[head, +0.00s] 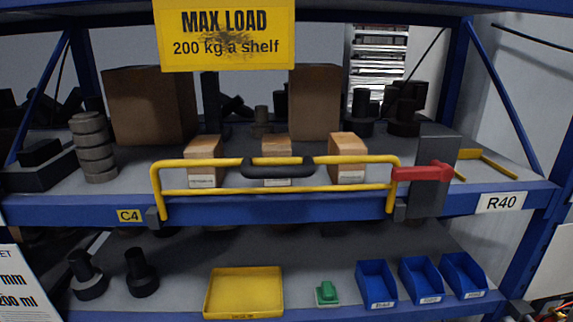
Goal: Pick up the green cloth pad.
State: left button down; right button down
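A small green item, which looks like the green cloth pad (327,293), rests on the grey lower shelf. It has a flat square base with a raised, narrower green part on top. It sits between a yellow tray on its left and a blue bin on its right, apart from both. Neither of my grippers can be made out in the head view. Small dark parts at the bottom right corner are too cut off to identify.
The yellow tray (208,292) and several blue bins (376,284) flank the pad. Above, a yellow barrier (345,188) with a black grip and red lever (424,173) crosses the upper shelf's front. Dark cylindrical parts (141,275) stand at lower left.

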aim_at(326, 296)
jog(key=i+l+u, duration=0.2)
jog(key=u, duration=0.2)
jog(key=i+l+u, duration=0.1)
jog(key=l+u, duration=0.3)
